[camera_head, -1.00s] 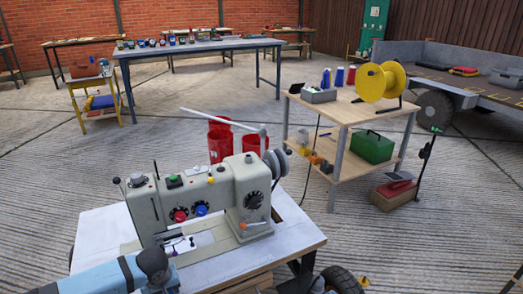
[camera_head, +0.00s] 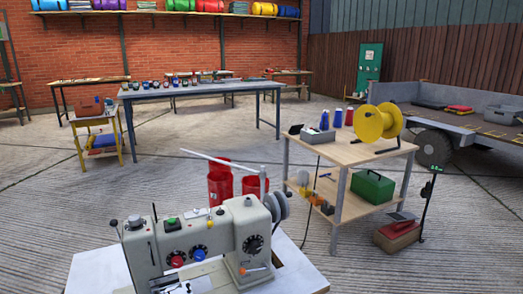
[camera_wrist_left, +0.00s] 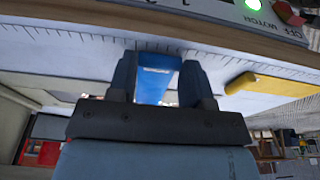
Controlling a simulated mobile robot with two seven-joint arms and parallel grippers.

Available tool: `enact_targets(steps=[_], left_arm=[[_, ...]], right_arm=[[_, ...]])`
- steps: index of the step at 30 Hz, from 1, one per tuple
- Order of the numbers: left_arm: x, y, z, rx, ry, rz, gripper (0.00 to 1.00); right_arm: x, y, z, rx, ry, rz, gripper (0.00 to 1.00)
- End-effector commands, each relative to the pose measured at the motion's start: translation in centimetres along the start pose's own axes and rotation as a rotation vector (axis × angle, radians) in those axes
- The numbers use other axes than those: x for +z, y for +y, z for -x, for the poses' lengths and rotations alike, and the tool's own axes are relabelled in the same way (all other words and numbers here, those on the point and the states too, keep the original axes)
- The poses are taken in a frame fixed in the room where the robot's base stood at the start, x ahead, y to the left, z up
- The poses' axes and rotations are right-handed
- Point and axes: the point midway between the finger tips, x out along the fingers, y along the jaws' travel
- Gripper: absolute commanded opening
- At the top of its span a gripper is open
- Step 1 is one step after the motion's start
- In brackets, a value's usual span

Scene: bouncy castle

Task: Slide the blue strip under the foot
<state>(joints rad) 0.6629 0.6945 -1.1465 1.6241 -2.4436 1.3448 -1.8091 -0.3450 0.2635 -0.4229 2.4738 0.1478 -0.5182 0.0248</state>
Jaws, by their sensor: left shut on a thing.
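The cream sewing machine (camera_head: 155,262) stands on a white-topped table (camera_head: 95,270) at the bottom of the head view. The foot cannot be made out clearly in either view; the machine's lower part is cut off by the frame edge. My left gripper (camera_wrist_left: 158,82) shows only in the wrist view. It is shut on the blue strip (camera_wrist_left: 154,82), which lies between its two dark fingers and points toward the machine's pale, ruled edge. The machine's panel with a lit green button (camera_wrist_left: 251,4) is beyond. My right gripper is in neither view.
A yellow piece (camera_wrist_left: 258,84) lies right of the gripper in the wrist view. A wooden cart (camera_head: 350,155) with a yellow spool (camera_head: 370,123) stands behind the machine, beside red bins (camera_head: 219,185). Open concrete floor lies between the tables.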

Motion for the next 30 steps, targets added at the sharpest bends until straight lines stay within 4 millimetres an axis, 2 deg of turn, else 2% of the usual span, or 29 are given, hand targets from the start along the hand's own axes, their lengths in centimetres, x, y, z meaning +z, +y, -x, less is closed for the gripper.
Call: enact_targets(steps=[14, 17, 30], left_arm=[[-0.4, 0.0, 1.8, 0.001, 0.001, 0.000, 0.30], [-0.5, 0.0, 2.1, 0.000, 0.001, 0.000, 0.28], [-0.6, 0.0, 2.4, 0.001, 0.002, 0.000, 0.27]], right_arm=[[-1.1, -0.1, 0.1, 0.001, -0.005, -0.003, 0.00], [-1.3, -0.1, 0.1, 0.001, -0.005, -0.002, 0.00], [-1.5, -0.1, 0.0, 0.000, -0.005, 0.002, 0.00]])
